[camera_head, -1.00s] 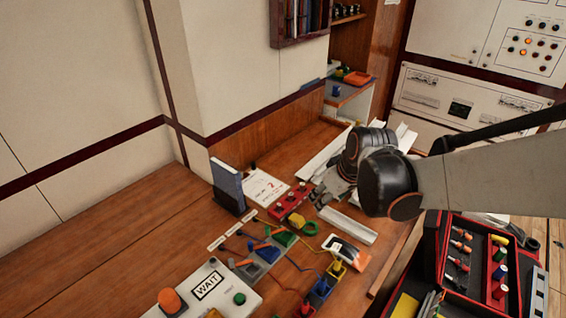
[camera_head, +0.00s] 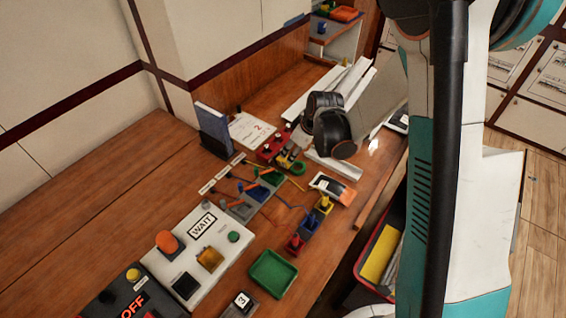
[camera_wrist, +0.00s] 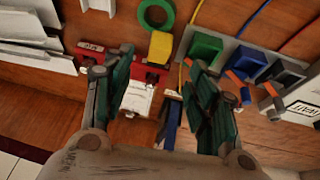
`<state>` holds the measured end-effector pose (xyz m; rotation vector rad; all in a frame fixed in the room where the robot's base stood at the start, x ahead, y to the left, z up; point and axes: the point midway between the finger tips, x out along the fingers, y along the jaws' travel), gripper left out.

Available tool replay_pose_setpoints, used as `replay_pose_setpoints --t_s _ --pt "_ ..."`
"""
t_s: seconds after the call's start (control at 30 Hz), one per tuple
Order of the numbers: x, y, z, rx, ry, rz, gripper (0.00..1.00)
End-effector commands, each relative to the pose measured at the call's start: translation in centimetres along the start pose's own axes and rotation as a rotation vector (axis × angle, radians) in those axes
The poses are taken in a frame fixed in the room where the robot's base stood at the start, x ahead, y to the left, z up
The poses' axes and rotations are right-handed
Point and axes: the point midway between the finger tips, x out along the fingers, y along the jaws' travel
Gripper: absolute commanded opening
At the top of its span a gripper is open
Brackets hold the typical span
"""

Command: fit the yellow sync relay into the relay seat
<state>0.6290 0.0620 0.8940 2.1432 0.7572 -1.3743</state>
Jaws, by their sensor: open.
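My gripper (camera_wrist: 161,63) is open, with one finger to each side of the block in that picture. I see no contact. I cannot tell the height gap, or whether the block sits in the red base or only beside it. In the head view my gripper (camera_head: 292,160) is over the near end of the red base (camera_head: 268,150) and partly hides the block. I cannot tell for sure which part is the relay seat.
A green ring (camera_wrist: 156,14) lies close behind the yellow block. Breakers with orange levers, such as the green one (camera_head: 271,178), stand nearby with wires. A WAIT panel (camera_head: 204,248), a green tray (camera_head: 273,274) and a blue book (camera_head: 212,127) are on the bench.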

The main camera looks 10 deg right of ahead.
Motion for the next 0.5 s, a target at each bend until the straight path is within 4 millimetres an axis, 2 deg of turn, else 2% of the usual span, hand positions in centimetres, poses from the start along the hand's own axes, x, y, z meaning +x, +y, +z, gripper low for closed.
replay_pose_setpoints --t_s 0.03,0.1,0.37,0.5 --pt "1.2 -0.1 0.1 -0.001 0.000 0.000 0.53" --pt "2.1 0.0 0.0 -0.001 0.000 0.000 0.53" --pt "3.6 -0.1 0.0 0.000 0.000 0.000 0.53" --pt "5.0 -0.1 0.0 0.000 0.000 0.000 0.53"
